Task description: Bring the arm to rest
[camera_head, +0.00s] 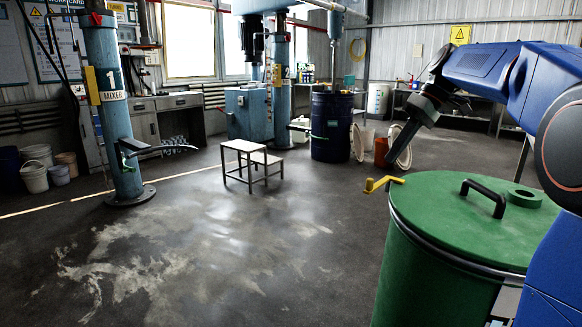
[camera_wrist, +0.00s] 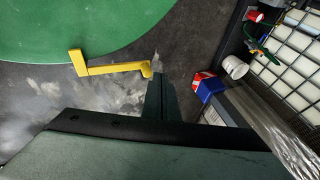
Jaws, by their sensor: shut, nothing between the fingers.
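My arm (camera_head: 480,68) reaches in from the right in the head view, bent at a blue joint. My gripper (camera_head: 391,158) points down and to the left, left of and above the green drum (camera_head: 440,225). It is shut and holds nothing. In the wrist view my gripper (camera_wrist: 157,75) shows as dark closed fingers, with the floor beyond them. The drum has a green lid (camera_head: 440,195) with a black handle (camera_head: 484,197).
A blue mixer column (camera_head: 108,110) stands at the left. A step stool (camera_head: 250,160) and a dark blue drum (camera_head: 331,128) stand further back. The floor (camera_head: 230,250) in front is clear. The wrist view shows a caged white container (camera_wrist: 290,65) and a blue box (camera_wrist: 208,88).

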